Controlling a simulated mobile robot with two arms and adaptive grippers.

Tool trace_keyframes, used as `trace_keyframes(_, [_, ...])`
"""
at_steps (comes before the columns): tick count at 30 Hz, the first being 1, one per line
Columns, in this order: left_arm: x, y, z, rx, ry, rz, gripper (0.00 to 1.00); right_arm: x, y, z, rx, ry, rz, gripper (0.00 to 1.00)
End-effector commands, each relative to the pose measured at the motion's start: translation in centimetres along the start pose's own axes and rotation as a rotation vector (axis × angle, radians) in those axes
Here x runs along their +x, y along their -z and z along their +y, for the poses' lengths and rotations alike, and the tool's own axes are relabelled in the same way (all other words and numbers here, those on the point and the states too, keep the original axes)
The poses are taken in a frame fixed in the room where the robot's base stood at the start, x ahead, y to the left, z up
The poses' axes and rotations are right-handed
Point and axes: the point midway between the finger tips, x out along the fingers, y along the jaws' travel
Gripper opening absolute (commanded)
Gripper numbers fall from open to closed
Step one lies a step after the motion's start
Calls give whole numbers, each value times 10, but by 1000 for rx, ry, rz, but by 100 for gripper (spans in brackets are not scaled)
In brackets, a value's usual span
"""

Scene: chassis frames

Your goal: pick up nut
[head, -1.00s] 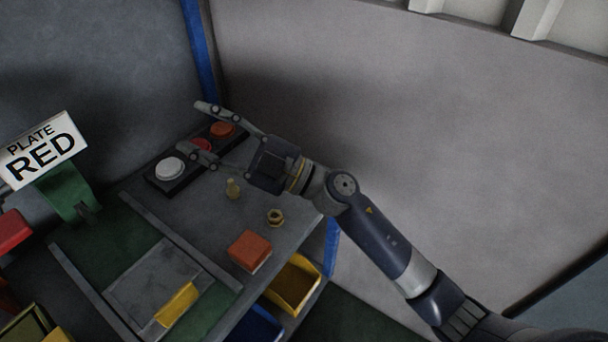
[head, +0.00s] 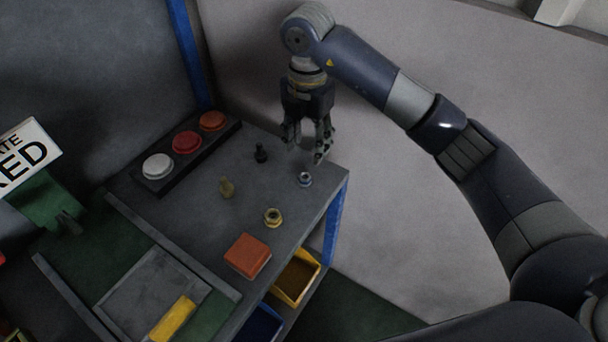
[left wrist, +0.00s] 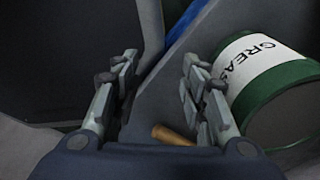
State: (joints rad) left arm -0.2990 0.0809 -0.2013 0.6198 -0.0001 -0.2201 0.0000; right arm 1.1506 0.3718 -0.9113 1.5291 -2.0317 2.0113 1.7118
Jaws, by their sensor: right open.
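A brass-coloured nut (head: 273,217) lies on the grey bench top behind the orange-red block. A smaller steel-grey nut (head: 305,180) lies near the bench's right edge. My right gripper (head: 305,150) points down, open and empty, just above and behind the steel-grey nut, apart from it. The nuts do not show clearly in the left wrist view. There my left gripper (left wrist: 158,98) is open, with its two fingers apart and nothing between the tips. My left gripper does not show in the head view.
A brass bolt (head: 227,187) and a dark bolt (head: 261,153) stand on the bench. A button panel (head: 172,178) lies along the back. An orange-red block (head: 247,256) sits in front, above a yellow bin (head: 297,277). A grease can (left wrist: 270,85) is beside my left gripper.

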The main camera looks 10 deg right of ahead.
Motion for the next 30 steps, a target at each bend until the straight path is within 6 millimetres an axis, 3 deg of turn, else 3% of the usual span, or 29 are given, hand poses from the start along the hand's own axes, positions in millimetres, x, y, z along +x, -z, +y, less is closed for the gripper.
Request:
trace_keyframes(3, [3, -2, 1, 0, -1, -2, 40, 23, 2, -1, -1, 5, 7, 46])
trace_keyframes(14, [-8, -2, 2, -1, -2, -4, 40, 56, 0, 1, -2, 4, 7, 46])
trace_keyframes(21, [-17, -1, 1, -2, -2, -3, 40, 91, -3, 3, -2, 4, 6, 46])
trace_keyframes(30, [-17, 0, 1, -2, -1, -2, 40, 100, -3, 4, -4, 1, 4, 46])
